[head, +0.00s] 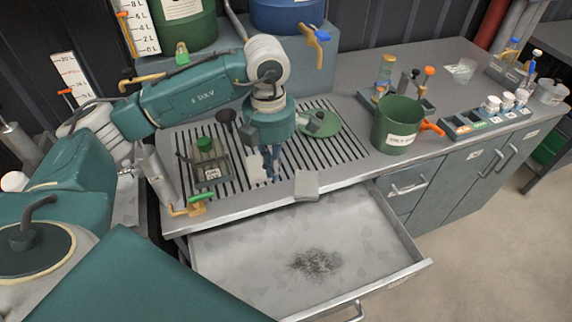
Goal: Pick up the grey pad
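A small grey pad (306,184) lies at the front edge of the bench, just in front of the slatted drain area. My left gripper (271,172) points down over the slats, left of the grey pad and apart from it. Its dark fingers look close together, but their gap is too small to make out. A pale block (255,168) is just left of the fingers; whether they touch it cannot be told. My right gripper is not in view.
An open drawer (225,262) with a dark smudge juts out below the bench. A green plate (322,122), a green-lidded jar (206,158) and a green bucket (397,126) stand around the slats. A rack of white-capped bottles (470,124) is farther right.

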